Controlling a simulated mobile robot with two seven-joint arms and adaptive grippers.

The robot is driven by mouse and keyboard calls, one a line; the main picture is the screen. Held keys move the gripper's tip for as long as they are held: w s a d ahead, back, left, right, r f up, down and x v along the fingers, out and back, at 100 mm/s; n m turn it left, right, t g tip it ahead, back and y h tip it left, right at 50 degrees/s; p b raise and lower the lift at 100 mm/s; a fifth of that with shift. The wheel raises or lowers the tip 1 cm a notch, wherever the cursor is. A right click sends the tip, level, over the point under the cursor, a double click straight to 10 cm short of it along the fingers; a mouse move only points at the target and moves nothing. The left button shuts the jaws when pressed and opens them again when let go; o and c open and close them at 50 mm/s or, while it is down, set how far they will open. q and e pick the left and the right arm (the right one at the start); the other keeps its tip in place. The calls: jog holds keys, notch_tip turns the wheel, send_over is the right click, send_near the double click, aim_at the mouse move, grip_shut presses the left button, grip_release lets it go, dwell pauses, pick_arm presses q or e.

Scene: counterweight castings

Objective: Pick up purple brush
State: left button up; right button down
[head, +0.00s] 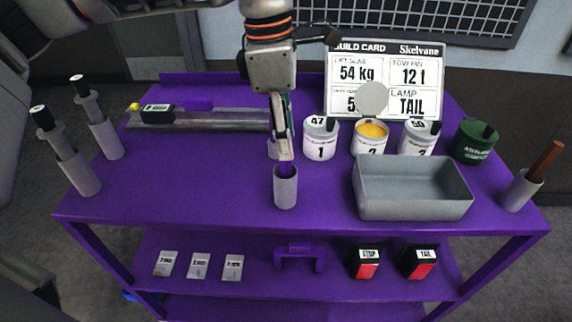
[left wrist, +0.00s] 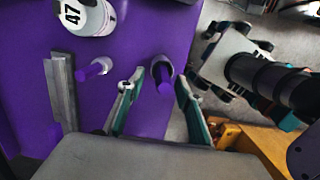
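A purple brush handle (head: 285,170) stands in a grey cup (head: 286,191) near the table's front middle. It also shows in the left wrist view (left wrist: 165,84). My left gripper (head: 284,156) comes down from above over this cup. In the left wrist view its two teal-lined fingers (left wrist: 163,84) are apart, with the handle between them and no clear grip on it. A second purple handle (left wrist: 95,69) stands in another grey cup farther back, mostly hidden by my gripper in the head view. A pale and black part of mine, perhaps my right gripper, shows beyond the table edge in the wrist view; its fingers are unclear.
Numbered cans (head: 320,139) stand behind and right of the cup. A grey bin (head: 412,203) is at the right, and a cup with a brown handle (head: 521,191) at the far right. A rail (head: 215,123) lies behind left. The purple table (head: 185,185) is clear left of the cup.

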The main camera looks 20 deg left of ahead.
aim_at(284, 166)
pick_arm(q)
jog(key=f, duration=0.4)
jog(key=shift+s+d+f, duration=0.15)
jog(key=shift+s+d, duration=0.15)
jog(key=shift+d, duration=0.05)
jog(key=shift+w+f, duration=0.1)
jog(key=shift+f, duration=0.25)
grip_shut()
pick_arm(e)
jog(key=shift+w+d, duration=0.2)
jog(key=shift+w, duration=0.15)
pick_arm(q)
jog(key=shift+r, duration=0.15)
pick_arm(e)
jog(key=shift+s+a+f, duration=0.1)
jog(key=shift+s, duration=0.15)
